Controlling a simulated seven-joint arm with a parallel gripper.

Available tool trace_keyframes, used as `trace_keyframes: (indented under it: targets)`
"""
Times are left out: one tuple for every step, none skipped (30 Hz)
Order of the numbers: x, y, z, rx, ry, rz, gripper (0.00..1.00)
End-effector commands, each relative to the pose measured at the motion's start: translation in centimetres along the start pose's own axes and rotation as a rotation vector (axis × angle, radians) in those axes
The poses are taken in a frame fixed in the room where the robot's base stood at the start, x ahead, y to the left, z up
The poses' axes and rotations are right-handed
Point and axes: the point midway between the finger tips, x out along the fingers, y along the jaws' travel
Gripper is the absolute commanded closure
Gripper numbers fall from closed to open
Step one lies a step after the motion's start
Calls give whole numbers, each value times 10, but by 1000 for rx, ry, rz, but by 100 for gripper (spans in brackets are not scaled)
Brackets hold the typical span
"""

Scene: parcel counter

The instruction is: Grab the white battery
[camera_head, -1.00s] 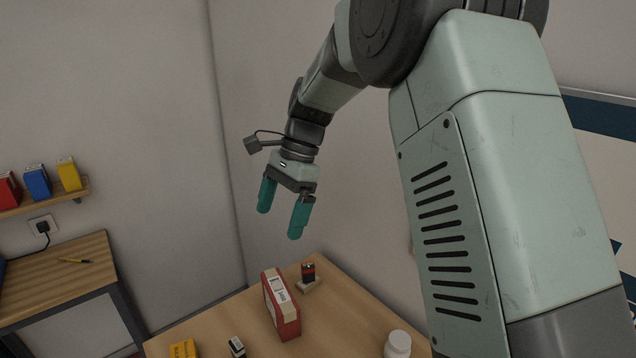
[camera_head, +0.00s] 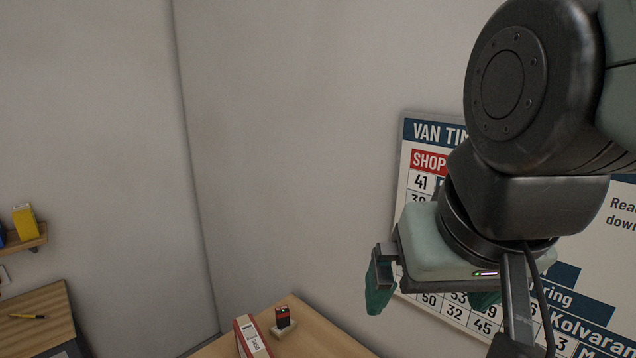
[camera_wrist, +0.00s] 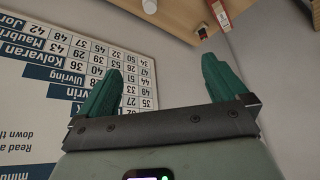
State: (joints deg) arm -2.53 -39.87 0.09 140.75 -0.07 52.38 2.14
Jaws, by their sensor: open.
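I cannot make out a white battery in either view now. A small black battery-like item with a red top (camera_head: 282,316) stands on a small pale base on the counter (camera_head: 318,335) in the head view. It shows small and dark near the counter edge in the wrist view (camera_wrist: 204,32). My gripper (camera_head: 432,294) is open and empty, up and to the right of the counter, in front of the wall poster. Its two teal fingers stand apart in the wrist view (camera_wrist: 160,72).
A red and white box (camera_head: 252,338) stands on the counter, left of the small item. A side table (camera_head: 38,335) is at far left.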

Motion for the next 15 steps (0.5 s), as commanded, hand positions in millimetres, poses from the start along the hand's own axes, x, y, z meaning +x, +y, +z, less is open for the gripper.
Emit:
trace_keyframes:
  targets:
    - [-1,3,6,-14,15,6,0]
    - [-1,4,8,-22,20,8,0]
    - [-1,5,10,-28,25,10,0]
    - [-1,5,11,-32,27,11,0]
    - [-1,5,11,-35,27,12,0]
    - [-1,5,12,-36,28,13,3]
    - [-1,5,12,-37,27,13,8]
    - [-1,5,12,-36,27,12,12]
    - [-1,5,11,-36,27,12,18]
    - [-1,5,11,-36,27,12,23]
    - [-1,5,11,-35,27,12,28]
    - [-1,5,11,-35,27,12,31]
    - [-1,5,11,-35,27,12,36]
    - [-1,5,11,-35,27,12,41]
    - [-1,5,11,-35,27,12,43]
